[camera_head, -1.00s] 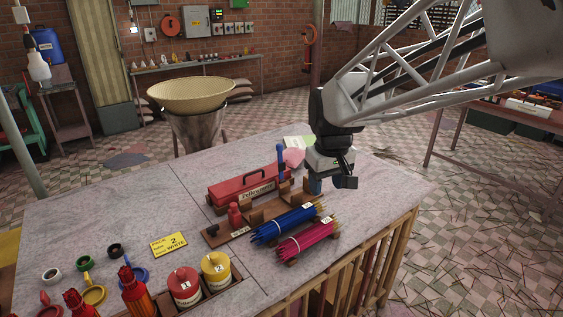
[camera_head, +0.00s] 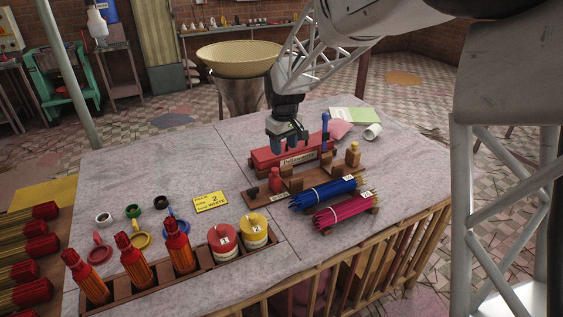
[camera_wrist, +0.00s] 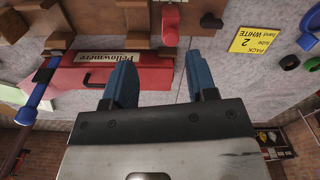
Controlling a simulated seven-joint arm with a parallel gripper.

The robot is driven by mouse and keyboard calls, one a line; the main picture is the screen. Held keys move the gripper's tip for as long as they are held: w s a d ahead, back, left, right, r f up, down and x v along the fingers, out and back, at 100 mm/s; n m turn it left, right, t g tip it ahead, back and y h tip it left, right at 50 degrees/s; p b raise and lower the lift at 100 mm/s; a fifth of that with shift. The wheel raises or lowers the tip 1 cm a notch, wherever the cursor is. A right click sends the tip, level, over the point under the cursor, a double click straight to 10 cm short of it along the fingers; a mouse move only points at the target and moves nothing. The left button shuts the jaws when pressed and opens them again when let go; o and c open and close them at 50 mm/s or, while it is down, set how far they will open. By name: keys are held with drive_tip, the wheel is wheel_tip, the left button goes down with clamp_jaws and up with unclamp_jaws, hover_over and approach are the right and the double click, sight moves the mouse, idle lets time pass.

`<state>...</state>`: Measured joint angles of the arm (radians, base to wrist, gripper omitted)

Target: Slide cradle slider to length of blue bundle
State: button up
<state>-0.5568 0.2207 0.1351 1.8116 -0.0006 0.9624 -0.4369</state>
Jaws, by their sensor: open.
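The cradle has upright wooden blocks, a red upright piece (camera_head: 275,179) and a dark knob (camera_head: 254,191). I cannot tell for sure which part is the slider. In the wrist view the red piece (camera_wrist: 170,22) and the dark knob (camera_wrist: 210,21) show at the top, beyond my fingers. My gripper (camera_head: 291,148) is open and empty, above the red toolbox behind the cradle. Its blue fingers (camera_wrist: 161,82) point down, apart.
A pink bundle (camera_head: 342,209) lies in front of the blue one. The red toolbox (camera_head: 268,157) and a blue upright tool (camera_head: 325,125) stand behind the cradle. A yellow card (camera_head: 211,201) lies left. Red and yellow canisters (camera_head: 222,238) stand at the front.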

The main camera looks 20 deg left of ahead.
sight(275, 169)
drive_tip(key=shift+w+a+f+n, duration=0.2)
drive_tip(key=shift+a+f, duration=0.25)
drive_tip(key=shift+a, duration=0.4)
drive_tip(key=shift+w+a+f+n, duration=0.15)
drive_tip(key=shift+a+f, duration=0.25)
drive_tip(key=shift+a, duration=0.4)
drive_tip(key=shift+f, duration=0.15)
drive_tip(key=shift+f, duration=3.8)
clamp_jaws()
